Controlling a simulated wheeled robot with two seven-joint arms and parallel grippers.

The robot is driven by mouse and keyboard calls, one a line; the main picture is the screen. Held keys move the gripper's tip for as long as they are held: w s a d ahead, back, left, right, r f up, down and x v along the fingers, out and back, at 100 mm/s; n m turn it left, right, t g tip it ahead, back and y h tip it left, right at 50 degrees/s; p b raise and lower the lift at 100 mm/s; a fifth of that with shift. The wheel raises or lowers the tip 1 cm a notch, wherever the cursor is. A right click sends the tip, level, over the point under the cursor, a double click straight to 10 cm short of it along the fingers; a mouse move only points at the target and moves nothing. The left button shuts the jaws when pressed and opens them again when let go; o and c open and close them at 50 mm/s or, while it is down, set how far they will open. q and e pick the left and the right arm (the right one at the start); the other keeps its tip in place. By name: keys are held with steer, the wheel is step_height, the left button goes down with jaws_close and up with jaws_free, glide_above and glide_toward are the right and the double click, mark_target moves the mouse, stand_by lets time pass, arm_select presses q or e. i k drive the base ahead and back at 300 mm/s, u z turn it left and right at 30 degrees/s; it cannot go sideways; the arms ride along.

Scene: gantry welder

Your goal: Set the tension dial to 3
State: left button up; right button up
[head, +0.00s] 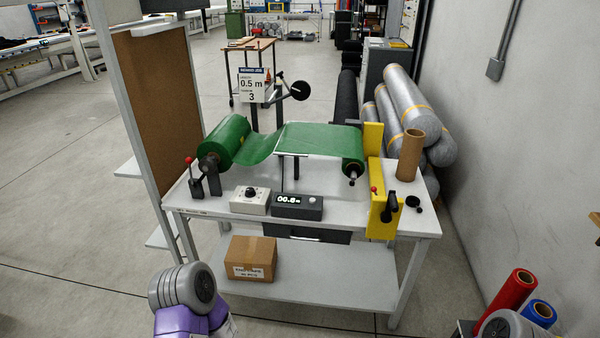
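The tension dial is most likely the black round knob (251,191) on a small white box (249,204) at the table's front edge, left of centre. Its scale and pointer are too small to read. A black display unit (297,205) stands right beside the box, with lit digits and a small round button or knob. A sign (252,86) behind the table reads 0.5 m and, below it, 3. Neither gripper shows; only grey and purple parts of my arms are at the bottom edge, apart from the table.
The white table (340,206) carries a green film roll (228,140), a red-knobbed lever (190,173) left of the box, a yellow stand (380,205) and a cardboard tube (411,155) to the right. A cardboard box (250,258) sits on the lower shelf.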

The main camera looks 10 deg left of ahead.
mark_target(250, 191)
steer(key=u, duration=0.2)
steer(key=i, duration=0.95)
steer(key=u, duration=0.75)
